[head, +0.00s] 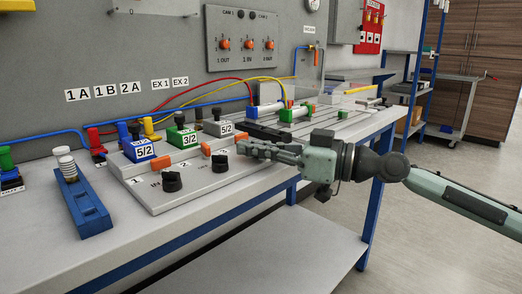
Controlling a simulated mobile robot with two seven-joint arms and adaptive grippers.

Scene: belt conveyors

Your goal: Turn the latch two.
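A light grey board (182,203) on the bench carries two black round knobs, one at the front left (171,182) and one to its right (220,164). A label reading 1 stands by the left knob; the label by the right knob is too small to read surely. My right gripper (243,149) reaches in from the right, fingers pointing left. Its tips are just right of and above the right knob in the picture; I see no clear contact. The finger gap is hard to make out. My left gripper is out of view.
Valve blocks marked 5/2 (142,150), 3/2 (182,136) and 3/2 (219,127) stand behind the knobs, with orange blocks in front. A blue unit with a white stack (84,207) lies left. Cylinders (265,111) and tubes lie behind. The bench front (200,245) is clear.

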